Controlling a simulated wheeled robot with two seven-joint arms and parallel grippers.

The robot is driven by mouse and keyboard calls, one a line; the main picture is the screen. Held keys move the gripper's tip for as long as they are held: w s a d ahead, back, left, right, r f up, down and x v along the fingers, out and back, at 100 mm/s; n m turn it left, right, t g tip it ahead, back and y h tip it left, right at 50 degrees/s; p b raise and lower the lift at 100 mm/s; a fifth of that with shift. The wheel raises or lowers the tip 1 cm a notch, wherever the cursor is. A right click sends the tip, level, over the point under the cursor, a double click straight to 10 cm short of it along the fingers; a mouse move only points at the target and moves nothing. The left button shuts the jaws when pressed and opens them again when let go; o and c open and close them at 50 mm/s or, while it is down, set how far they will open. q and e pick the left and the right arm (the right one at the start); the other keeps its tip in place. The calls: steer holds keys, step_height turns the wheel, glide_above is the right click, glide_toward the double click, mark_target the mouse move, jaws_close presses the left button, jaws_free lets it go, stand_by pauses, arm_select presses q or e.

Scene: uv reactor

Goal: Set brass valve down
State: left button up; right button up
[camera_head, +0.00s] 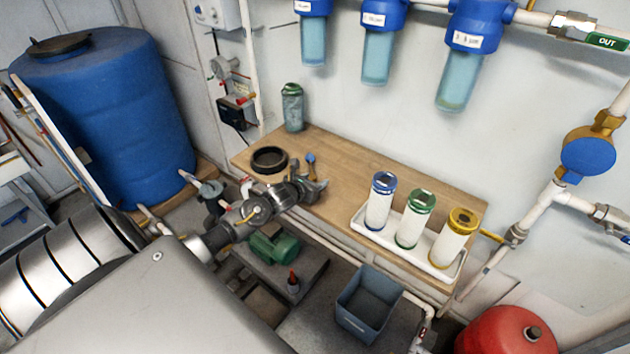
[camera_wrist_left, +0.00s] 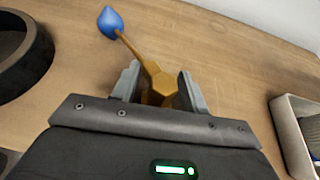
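The brass valve (camera_wrist_left: 160,86) has a yellow-brown body with a hexagonal face and an arm ending in a blue handle. It is between the two fingers of my left gripper (camera_wrist_left: 160,92), which look closed against its sides. In the head view the gripper (camera_head: 312,186) is low over the wooden bench (camera_head: 335,208), and the valve's blue handle (camera_head: 310,158) shows just beyond it. I cannot tell whether the valve touches the bench. Its lower part is hidden by the gripper. My right gripper is not in view.
A black ring (camera_head: 269,160) lies on the bench to the left; a green-capped bottle (camera_head: 292,108) stands behind. To the right a white tray (camera_head: 366,237) holds three capped cartridges. Bare bench lies between. Filter housings (camera_head: 377,50) hang on the wall above.

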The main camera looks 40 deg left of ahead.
arm_select(q)
steer(key=shift+r, duration=0.25)
steer(key=shift+s, duration=0.3)
steer(key=b+v, duration=0.1)
steer(key=v, duration=1)
steer(key=shift+s+d, duration=0.1)
steer(key=shift+s, duration=0.05)
